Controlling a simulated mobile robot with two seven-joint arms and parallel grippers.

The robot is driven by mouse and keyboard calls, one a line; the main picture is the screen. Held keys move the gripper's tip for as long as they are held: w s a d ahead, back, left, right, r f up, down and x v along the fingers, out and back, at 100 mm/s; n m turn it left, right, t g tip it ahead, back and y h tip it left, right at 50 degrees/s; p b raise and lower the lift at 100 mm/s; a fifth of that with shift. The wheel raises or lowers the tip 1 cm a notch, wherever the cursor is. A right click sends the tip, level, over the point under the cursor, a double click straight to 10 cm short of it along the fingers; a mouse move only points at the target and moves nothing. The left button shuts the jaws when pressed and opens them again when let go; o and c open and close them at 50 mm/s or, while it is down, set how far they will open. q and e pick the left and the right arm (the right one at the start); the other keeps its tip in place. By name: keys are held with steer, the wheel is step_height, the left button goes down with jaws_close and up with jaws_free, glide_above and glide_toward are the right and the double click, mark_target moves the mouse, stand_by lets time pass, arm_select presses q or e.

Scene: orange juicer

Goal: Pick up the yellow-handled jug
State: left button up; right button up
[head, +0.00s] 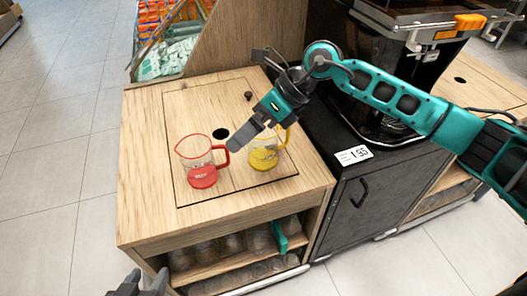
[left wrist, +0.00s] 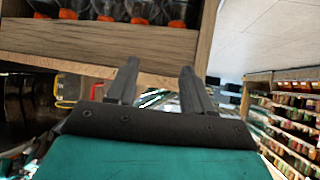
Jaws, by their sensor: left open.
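The yellow-handled jug (head: 263,159) stands upright on the wooden counter in the head view, clear-walled, its handle to the right. It shows upside down at the left of the left wrist view (left wrist: 67,89). A red-handled jug (head: 202,174) stands to its left. My left gripper (head: 145,279) is low at the bottom left of the head view, in front of the counter, away from both jugs. Its fingers are apart and empty in the left wrist view (left wrist: 158,82). My right gripper (head: 241,140) overlaps the yellow-handled jug's upper left side; contact and jaw opening are unclear.
The wooden counter (head: 146,212) has a dark round hole (head: 221,133) behind the jugs and a small dark knob (head: 248,96). Bottles fill the shelves below (head: 233,243). A black cabinet (head: 352,206) adjoins on the right. The tiled floor (head: 62,150) at left is clear.

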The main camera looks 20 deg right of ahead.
mark_target(274, 129)
steer(key=w+d+t+h+b, duration=0.1)
steer(key=w+d+h, duration=0.35)
steer(key=d, duration=0.55)
steer(key=shift+n+h, duration=0.25)
steer(key=shift+n, duration=0.05)
steer(key=x, duration=0.7)
steer(key=shift+s+a+r+b, duration=0.1)
steer(key=shift+a+b, duration=0.2)
steer(key=shift+b, duration=0.05)
steer(key=x, duration=0.5)
steer(key=shift+s+a+b, duration=0.1)
steer(key=shift+s+b, duration=0.1)
steer(key=shift+b, duration=0.15)
arm_select(q)
steer(key=shift+w+d+f, duration=0.3)
steer(key=shift+d+f, duration=0.1)
steer(key=shift+f, duration=0.3)
arm_select(e)
steer(key=c, duration=0.9)
